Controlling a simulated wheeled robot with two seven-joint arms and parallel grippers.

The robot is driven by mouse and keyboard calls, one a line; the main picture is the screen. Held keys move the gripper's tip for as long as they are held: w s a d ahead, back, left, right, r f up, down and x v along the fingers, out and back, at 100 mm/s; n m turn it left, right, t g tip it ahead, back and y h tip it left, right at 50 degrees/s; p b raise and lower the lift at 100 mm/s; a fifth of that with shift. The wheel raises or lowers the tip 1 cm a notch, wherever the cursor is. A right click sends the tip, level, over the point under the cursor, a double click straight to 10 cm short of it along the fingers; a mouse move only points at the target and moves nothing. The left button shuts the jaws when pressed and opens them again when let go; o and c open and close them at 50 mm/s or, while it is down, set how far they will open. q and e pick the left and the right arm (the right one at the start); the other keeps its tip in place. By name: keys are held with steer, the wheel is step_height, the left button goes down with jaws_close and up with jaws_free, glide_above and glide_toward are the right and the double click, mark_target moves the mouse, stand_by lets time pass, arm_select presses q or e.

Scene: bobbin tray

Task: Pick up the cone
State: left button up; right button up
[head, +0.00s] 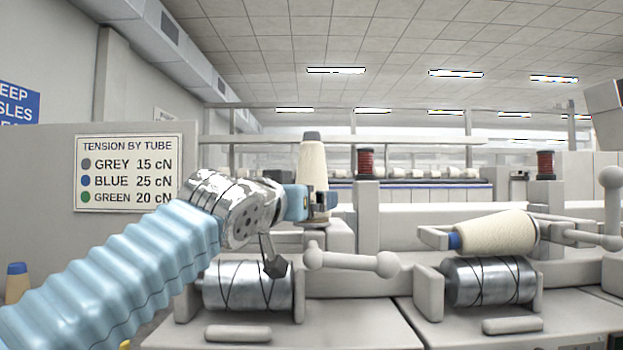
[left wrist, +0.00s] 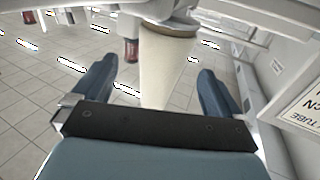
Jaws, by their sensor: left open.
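A cream yarn cone (head: 313,166) with a grey tube tip stands upright on a small round support behind the winding drums. My left gripper (head: 322,203) is open at the lower part of this cone. In the left wrist view the cone (left wrist: 166,60) lies between the two spread blue fingers (left wrist: 155,70), with a visible gap on each side. The gripper and wrist hide part of the cone's lower end in the head view. My right gripper is not in view.
A second cream cone (head: 497,232) with a blue tube lies on the right metal drum (head: 490,281). The left drum (head: 248,286) carries no cone. A grey bar (head: 350,260) with round ends is just below my gripper. A tension sign (head: 128,173) hangs at left.

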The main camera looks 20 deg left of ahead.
arm_select(q)
steer(key=w, duration=0.1)
steer(key=w+p, duration=0.1)
steer(key=w, duration=0.3)
steer(key=shift+w+a+f+p, duration=0.1)
steer(key=shift+a+f+p, duration=0.05)
steer(key=shift+a+p, duration=0.25)
steer(key=c, duration=1.1)
